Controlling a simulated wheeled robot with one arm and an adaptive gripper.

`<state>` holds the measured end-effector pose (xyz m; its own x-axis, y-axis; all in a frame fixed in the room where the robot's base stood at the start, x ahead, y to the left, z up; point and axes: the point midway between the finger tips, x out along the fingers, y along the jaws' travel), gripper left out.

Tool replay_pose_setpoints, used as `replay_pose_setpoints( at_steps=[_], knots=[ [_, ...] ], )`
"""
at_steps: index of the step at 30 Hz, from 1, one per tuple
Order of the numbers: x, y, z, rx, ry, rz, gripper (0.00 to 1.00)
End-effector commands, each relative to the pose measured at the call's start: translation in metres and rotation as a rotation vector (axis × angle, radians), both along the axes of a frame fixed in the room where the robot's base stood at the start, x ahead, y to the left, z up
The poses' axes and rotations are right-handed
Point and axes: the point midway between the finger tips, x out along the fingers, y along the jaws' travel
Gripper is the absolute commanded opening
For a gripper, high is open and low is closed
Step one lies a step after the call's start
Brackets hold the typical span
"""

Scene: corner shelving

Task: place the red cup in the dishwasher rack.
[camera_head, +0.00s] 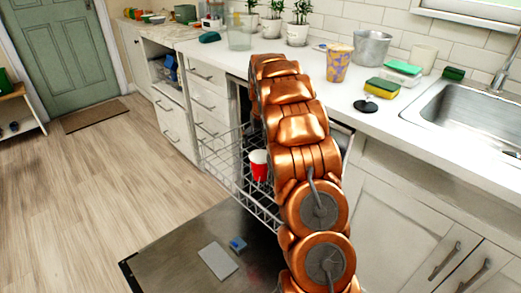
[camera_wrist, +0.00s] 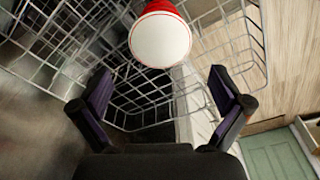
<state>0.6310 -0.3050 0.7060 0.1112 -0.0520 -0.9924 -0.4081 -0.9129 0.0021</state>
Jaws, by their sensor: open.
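The red cup (camera_head: 259,172) has a white top and appears to stand in the wire dishwasher rack (camera_head: 218,155), partly hidden by my arm. In the wrist view the cup (camera_wrist: 160,38) is at the top middle, cut off by the frame edge, its round white face toward the camera. The rack's wires (camera_wrist: 70,38) surround it there. My gripper (camera_wrist: 160,82) is open and empty. Its two dark fingers are spread wide, and the cup lies beyond the fingertips, not gripped. In the head view my gripper is hidden behind my arm.
The open dishwasher door (camera_head: 165,258) holds a grey flat piece (camera_head: 218,261) and a small blue block (camera_head: 238,244). The counter above carries a patterned cup (camera_head: 337,63), a metal pot (camera_head: 371,48) and sponges (camera_head: 382,88) beside the sink (camera_head: 465,112).

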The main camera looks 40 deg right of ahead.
Motion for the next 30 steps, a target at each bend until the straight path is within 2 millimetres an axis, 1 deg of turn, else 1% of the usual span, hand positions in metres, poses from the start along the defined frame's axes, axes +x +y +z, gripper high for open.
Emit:
replay_pose_setpoints(
  at_steps=[1,3,7,11,14,16,20,26,30],
  knots=[
    [0.000,0.000,0.006,-0.001,-0.002,0.000,1.00],
    [-0.001,0.001,0.010,-0.001,-0.001,0.001,1.00],
    [-0.002,0.002,0.011,0.001,0.002,0.001,1.00],
    [-0.007,0.012,0.017,0.003,0.009,0.009,1.00],
    [-0.018,0.031,0.024,0.006,0.026,0.023,1.00],
    [-0.029,0.047,0.034,0.008,0.035,0.034,1.00],
    [-0.053,0.080,0.047,0.014,0.061,0.060,1.00],
    [-0.096,0.127,0.062,0.027,0.103,0.100,1.00],
    [-0.129,0.159,0.071,0.035,0.129,0.131,1.00]
  ],
)
